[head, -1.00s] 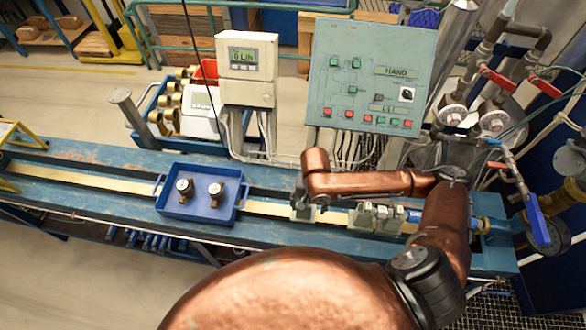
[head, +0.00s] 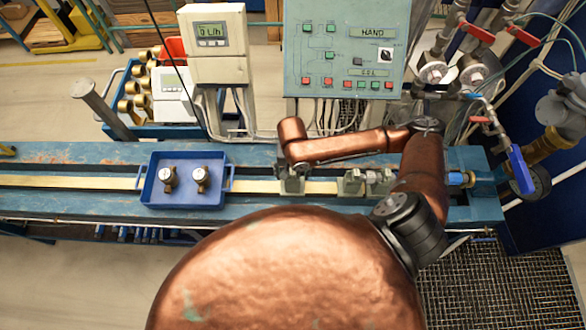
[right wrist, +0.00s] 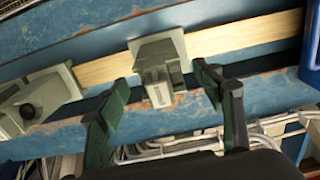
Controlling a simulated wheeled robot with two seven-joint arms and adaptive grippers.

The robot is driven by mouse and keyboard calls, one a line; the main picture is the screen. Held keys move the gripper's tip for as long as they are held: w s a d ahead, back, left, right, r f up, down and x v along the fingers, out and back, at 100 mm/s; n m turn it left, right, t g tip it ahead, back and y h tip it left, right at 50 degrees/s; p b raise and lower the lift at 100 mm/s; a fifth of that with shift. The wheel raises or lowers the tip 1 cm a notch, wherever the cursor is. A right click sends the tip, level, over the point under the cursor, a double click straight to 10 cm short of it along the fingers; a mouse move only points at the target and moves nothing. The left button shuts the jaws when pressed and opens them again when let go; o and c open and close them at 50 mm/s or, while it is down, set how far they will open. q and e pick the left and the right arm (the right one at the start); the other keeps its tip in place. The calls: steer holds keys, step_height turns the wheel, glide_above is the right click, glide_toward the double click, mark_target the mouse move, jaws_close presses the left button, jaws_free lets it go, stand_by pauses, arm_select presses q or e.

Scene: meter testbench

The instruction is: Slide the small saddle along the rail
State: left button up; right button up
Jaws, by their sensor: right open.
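The small grey-green saddle (head: 291,186) sits on the pale yellow rail (head: 262,186) of the blue bench, right of the blue tray. In the right wrist view the saddle (right wrist: 157,62) stands on the rail (right wrist: 105,70), ahead of and between my open fingers. My right gripper (head: 292,171) is over the saddle in the head view, mostly hidden by its own arm. In the right wrist view the right gripper (right wrist: 160,95) has a finger on either side of the saddle's near end, with visible gaps. My left gripper is not in view.
A larger grey-green clamp block (head: 353,184) stands on the rail to the right; it also shows in the right wrist view (right wrist: 35,103). A blue tray (head: 184,202) with two meters stands to the left. Bare rail lies between tray and saddle. A control panel (head: 345,50) rises behind.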

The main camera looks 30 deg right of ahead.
steer(key=shift+f, duration=2.1)
jaws_close()
